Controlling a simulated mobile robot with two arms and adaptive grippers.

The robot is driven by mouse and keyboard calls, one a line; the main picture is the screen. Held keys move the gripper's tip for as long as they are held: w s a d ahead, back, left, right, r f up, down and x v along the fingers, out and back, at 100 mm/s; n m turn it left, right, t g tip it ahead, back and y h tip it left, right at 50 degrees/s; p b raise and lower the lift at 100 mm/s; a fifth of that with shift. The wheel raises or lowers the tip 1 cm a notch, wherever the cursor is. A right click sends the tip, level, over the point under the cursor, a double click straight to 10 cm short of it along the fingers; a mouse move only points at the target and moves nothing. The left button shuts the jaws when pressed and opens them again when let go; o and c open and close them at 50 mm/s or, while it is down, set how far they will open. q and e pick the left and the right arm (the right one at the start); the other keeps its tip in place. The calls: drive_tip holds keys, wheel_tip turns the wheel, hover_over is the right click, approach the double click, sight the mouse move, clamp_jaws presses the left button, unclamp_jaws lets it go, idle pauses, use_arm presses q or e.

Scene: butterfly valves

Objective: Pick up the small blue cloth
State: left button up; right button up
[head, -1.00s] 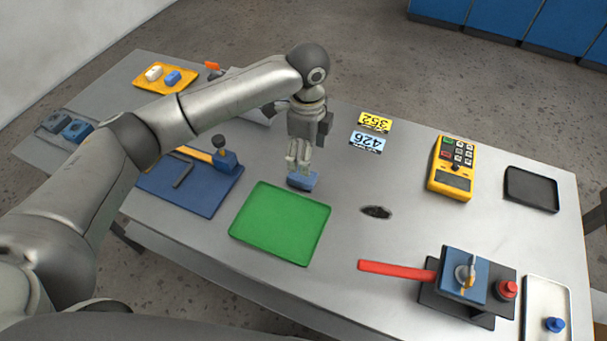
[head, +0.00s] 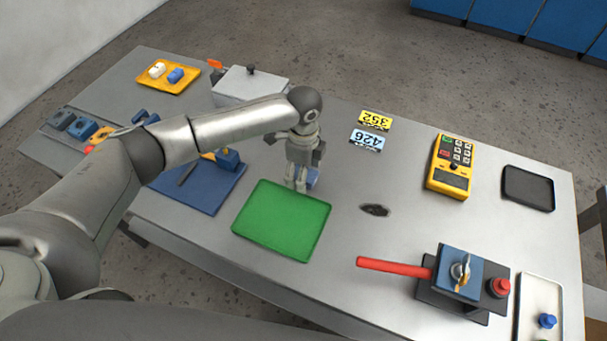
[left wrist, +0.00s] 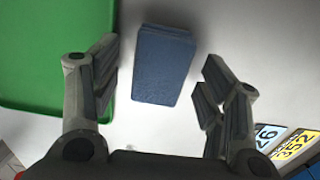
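The small blue cloth (head: 313,178) lies folded on the grey table, just beyond the top edge of the green tray (head: 281,220). In the head view my left gripper (head: 298,187) partly hides it. In the left wrist view the cloth (left wrist: 162,65) looks like a thick blue rectangle. It lies ahead of and between the two spread fingers, with a gap on each side. My left gripper is open and empty. My right gripper is not in view.
A blue mat (head: 205,188) with tools lies left of the green tray. A dark patch (head: 375,210) and number cards (head: 370,139) are to the right. A red-handled valve (head: 460,275) stands at the front right. The table between is clear.

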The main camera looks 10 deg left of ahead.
use_arm(q)
drive_tip(key=shift+c, duration=1.1)
drive_tip(key=c, duration=0.5)
drive_tip(key=shift+r+b, duration=0.3)
drive_tip(key=shift+r, duration=0.2)
wheel_tip(320, 180, up, 2)
drive_tip(key=shift+r+b, duration=0.1)
drive_tip(key=shift+b, duration=0.4)
drive_tip(key=shift+s+a+r+b, duration=0.1)
drive_tip(key=shift+s+r+b, duration=0.25)
drive_tip(key=shift+s+r, duration=1.65)
drive_tip(key=shift+s+a+r+b, duration=0.1)
drive_tip(key=shift+s+r+b, duration=0.2)
drive_tip(key=shift+s+r, duration=1.7)
drive_tip(key=shift+s+a+r+b, duration=0.1)
drive_tip(key=shift+s+r+b, duration=0.55)
drive_tip(key=shift+s, duration=2.35)
